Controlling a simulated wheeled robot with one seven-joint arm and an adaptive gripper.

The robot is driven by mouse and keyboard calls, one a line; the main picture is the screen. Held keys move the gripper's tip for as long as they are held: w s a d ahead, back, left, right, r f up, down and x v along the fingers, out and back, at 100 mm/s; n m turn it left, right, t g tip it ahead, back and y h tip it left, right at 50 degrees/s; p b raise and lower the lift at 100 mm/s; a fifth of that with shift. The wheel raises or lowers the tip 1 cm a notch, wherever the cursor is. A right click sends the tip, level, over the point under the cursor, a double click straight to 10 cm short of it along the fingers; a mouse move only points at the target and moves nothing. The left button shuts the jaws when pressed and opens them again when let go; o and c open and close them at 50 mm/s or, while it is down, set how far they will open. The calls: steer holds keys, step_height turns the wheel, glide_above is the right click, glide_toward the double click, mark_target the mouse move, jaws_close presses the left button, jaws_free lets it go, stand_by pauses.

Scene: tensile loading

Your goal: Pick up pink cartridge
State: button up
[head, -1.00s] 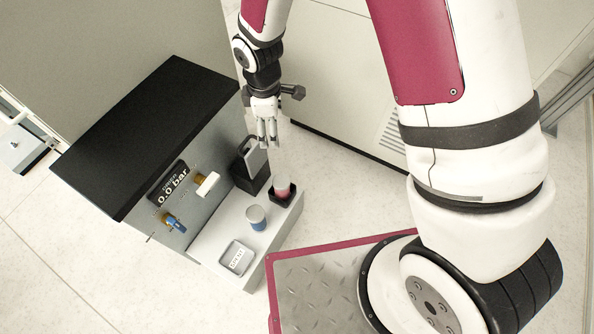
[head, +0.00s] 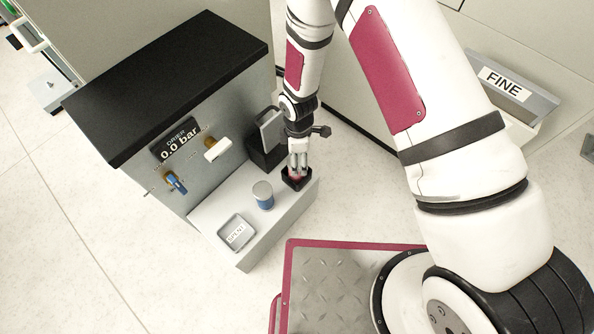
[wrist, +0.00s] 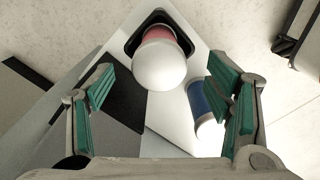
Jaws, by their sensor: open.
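The pink cartridge (wrist: 160,62) stands in a black square socket (wrist: 185,28) on the white ledge; the wrist view shows its pale rounded top and a pink band beneath. In the head view only a bit of pink (head: 297,177) shows at the socket, the rest hidden behind my fingers. My gripper (head: 298,162) points down just above the cartridge. In the wrist view my gripper (wrist: 168,105) is open, with green-padded fingers spread left and right. The cartridge lies between and beyond the fingertips, and I see no contact.
A blue cartridge with a pale top (head: 264,195) stands close by on the ledge (head: 222,205), near the tray labelled SPENT (head: 237,233). A black holder (head: 265,148) is beside my wrist. The drier cabinet (head: 165,85) reads 0.0 bar. A FINE bin (head: 510,88) is at right.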

steer(key=shift+a+f+b, duration=0.15)
steer(key=shift+f+b, duration=0.55)
steer(key=shift+f, duration=0.7)
steer(key=shift+a+f+b, duration=0.1)
steer(key=shift+f+b, duration=0.55)
steer(key=shift+f, duration=0.7)
steer(key=c, duration=1.6)
